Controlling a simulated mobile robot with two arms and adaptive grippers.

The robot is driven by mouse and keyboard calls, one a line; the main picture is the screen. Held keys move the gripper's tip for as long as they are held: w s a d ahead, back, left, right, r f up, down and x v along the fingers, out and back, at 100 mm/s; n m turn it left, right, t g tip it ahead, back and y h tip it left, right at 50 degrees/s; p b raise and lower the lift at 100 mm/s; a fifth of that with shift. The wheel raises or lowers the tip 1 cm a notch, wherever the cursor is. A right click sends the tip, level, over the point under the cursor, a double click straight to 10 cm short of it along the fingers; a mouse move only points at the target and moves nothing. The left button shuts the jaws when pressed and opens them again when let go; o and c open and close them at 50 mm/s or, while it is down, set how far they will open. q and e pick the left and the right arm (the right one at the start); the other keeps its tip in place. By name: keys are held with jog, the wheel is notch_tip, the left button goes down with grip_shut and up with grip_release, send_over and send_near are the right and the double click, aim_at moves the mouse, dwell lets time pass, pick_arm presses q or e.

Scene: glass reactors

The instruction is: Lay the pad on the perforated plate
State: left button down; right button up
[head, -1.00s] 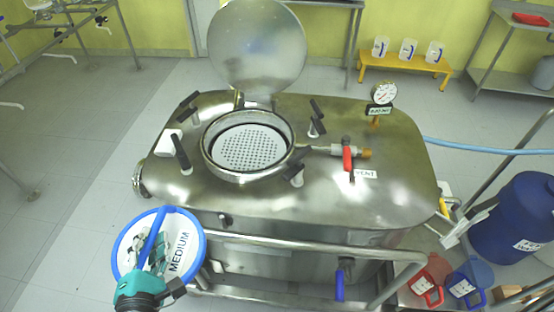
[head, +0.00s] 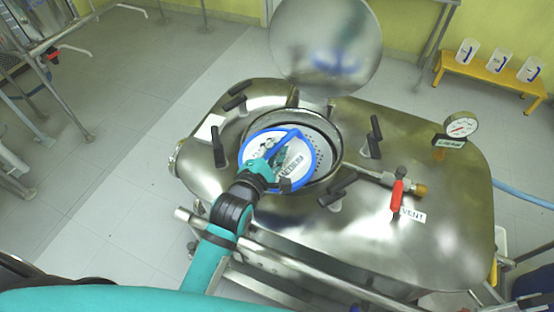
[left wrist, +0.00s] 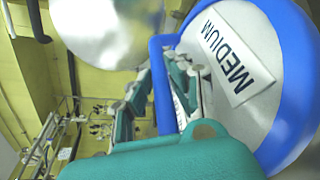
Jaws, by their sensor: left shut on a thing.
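The pad (head: 299,163) is a white disc with a blue rim, a blue bar handle and a MEDIUM label. It also shows large in the left wrist view (left wrist: 265,55). My left gripper (head: 281,160) is shut on the pad's handle. It holds the pad over the left part of the round open port of the steel vessel. The perforated plate (head: 322,141) lies inside the port; only a strip at its right and back shows past the pad. I cannot tell whether the pad touches the port's rim. My right gripper is not in view.
The round lid (head: 325,45) stands open behind the port. Black clamp handles (head: 374,137) surround the port. A red-handled vent valve (head: 397,192) and a gauge (head: 461,126) stand to the right on the vessel top (head: 440,210). A rail (head: 285,258) runs along the front.

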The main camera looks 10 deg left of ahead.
pick_arm(q)
jog(key=shift+f, duration=0.4)
notch_tip(320, 180, down, 3)
jog(key=shift+w+f, duration=0.1)
jog(key=shift+f, duration=0.4)
jog(key=c, duration=1.2)
grip_release()
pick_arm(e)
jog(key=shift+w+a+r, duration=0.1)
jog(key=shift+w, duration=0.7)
